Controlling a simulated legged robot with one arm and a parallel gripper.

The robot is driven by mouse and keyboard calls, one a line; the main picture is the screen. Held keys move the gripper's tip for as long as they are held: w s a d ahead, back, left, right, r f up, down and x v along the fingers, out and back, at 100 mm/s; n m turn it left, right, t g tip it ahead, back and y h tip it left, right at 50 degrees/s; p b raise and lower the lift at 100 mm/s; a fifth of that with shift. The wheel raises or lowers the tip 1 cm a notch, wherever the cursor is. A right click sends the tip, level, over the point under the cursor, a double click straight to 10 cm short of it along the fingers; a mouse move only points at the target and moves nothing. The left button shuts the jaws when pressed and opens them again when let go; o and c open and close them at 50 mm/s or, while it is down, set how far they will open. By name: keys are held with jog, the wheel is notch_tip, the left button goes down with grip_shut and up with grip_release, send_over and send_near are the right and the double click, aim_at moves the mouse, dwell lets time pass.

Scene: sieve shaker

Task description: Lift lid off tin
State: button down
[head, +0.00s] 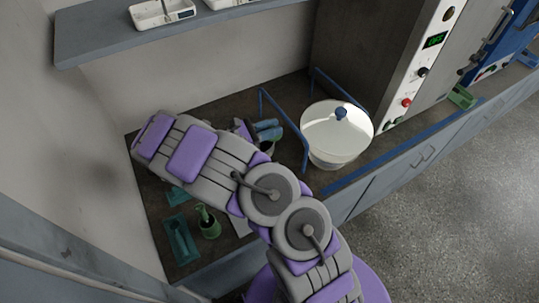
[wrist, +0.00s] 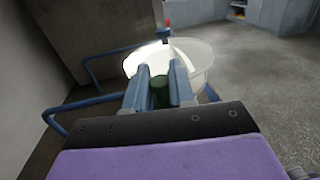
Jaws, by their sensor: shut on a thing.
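My gripper (head: 268,130) has blue fingers and is low over the bench, left of the white vessel. It also shows in the wrist view (wrist: 160,86), where the fingers are shut on a dark green piece (wrist: 159,92). A small pale and green round thing (head: 277,146) shows just under the fingers in the head view. It may be the tin, but my arm and fingers hide most of it. I cannot tell whether the green piece is its lid, nor whether lid and tin are apart.
Blue rails (head: 283,111) are close by. Green trays (head: 181,240) and a green bottle (head: 208,222) are at the front left. A cabinet (head: 418,65) stands behind.

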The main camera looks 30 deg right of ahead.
jog(key=f+b, duration=0.8)
jog(key=f, duration=1.2)
jog(key=shift+s+b, duration=0.2)
jog(key=shift+b, duration=0.15)
jog(key=shift+d+f, duration=0.1)
jog(key=shift+f, duration=0.35)
jog(key=shift+f+b, duration=0.3)
jog(key=shift+s+f, duration=0.15)
jog(key=shift+f, duration=0.15)
